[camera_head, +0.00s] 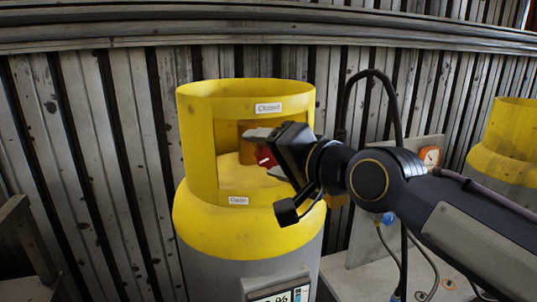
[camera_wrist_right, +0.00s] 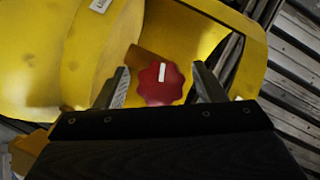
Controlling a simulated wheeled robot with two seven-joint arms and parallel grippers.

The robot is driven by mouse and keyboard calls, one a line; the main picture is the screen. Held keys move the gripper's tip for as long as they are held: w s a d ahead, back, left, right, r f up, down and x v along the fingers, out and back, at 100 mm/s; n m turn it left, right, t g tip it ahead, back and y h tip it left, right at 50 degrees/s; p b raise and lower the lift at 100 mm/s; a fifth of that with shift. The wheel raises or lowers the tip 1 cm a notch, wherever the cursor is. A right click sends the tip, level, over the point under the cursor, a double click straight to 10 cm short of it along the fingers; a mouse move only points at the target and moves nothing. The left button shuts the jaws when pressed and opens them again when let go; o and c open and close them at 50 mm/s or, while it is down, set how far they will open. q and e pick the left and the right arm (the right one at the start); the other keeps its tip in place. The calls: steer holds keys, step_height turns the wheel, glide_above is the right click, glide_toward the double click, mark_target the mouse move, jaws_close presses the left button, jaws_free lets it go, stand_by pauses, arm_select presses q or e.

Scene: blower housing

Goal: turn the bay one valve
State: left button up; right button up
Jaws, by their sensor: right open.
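The valve is a red lobed knob (camera_wrist_right: 160,86) with a white mark, inside the cut-out of a yellow collar (camera_wrist_right: 82,62). In the head view only part of the red knob (camera_head: 266,157) shows beside my right gripper (camera_head: 259,147). The yellow collar (camera_head: 199,135) tops a grey cylinder and carries labels reading "Closed" (camera_head: 269,108) and "Open" (camera_head: 238,201). My right gripper reaches into the cut-out from the right. In the wrist view its fingers (camera_wrist_right: 160,88) are apart, one on each side of the knob, with gaps visible. My left gripper is not in view.
A display (camera_head: 280,294) sits on the cylinder's front. A second yellow-topped cylinder (camera_head: 507,140) stands at the right. A gauge (camera_head: 430,156) and hoses are behind my right arm. A corrugated metal wall (camera_head: 110,130) closes off the back.

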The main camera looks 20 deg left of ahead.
steer(key=shift+d, duration=0.1)
steer(key=b+v, duration=0.2)
steer(key=v, duration=0.5)
steer(key=shift+s+d, duration=0.2)
steer(key=shift+s, duration=0.1)
